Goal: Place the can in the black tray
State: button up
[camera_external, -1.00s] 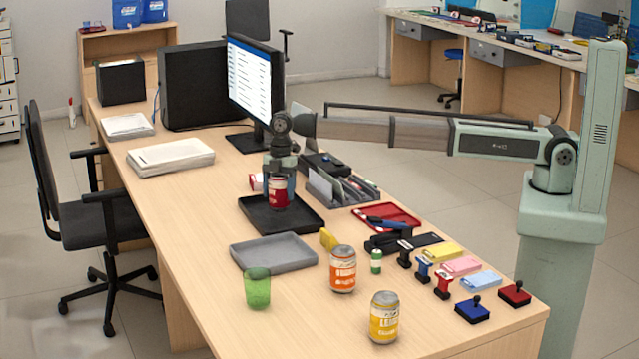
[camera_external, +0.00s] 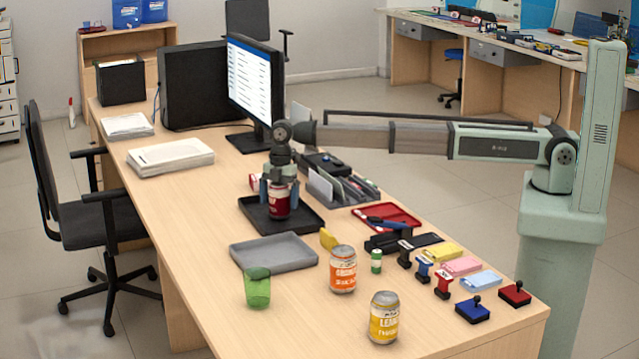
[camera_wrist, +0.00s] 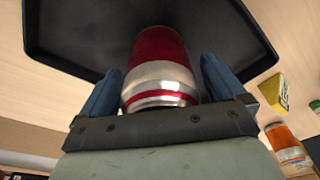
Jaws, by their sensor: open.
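A red can (camera_external: 279,202) stands in the black tray (camera_external: 311,223), in the middle of the desk. In the wrist view the red can (camera_wrist: 160,62), with its silver end nearest, lies between my gripper's two blue fingers, and the black tray (camera_wrist: 75,35) is behind it. My gripper (camera_external: 279,193) is around the can from above and open, with a small gap beside the can on each side in the wrist view (camera_wrist: 160,85).
A grey tray (camera_external: 273,253) lies just in front, with a green cup (camera_external: 257,289), an orange can (camera_external: 343,270) and a yellow can (camera_external: 384,318) nearby. The monitor (camera_external: 254,88) stands behind, and a desk organizer (camera_external: 340,187) is close on the right.

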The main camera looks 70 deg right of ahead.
jog(key=shift+r, duration=0.15)
jog(key=r, duration=0.4)
jog(key=d+r, duration=0.1)
jog(key=r, duration=0.7)
jog(key=shift+d, duration=0.4)
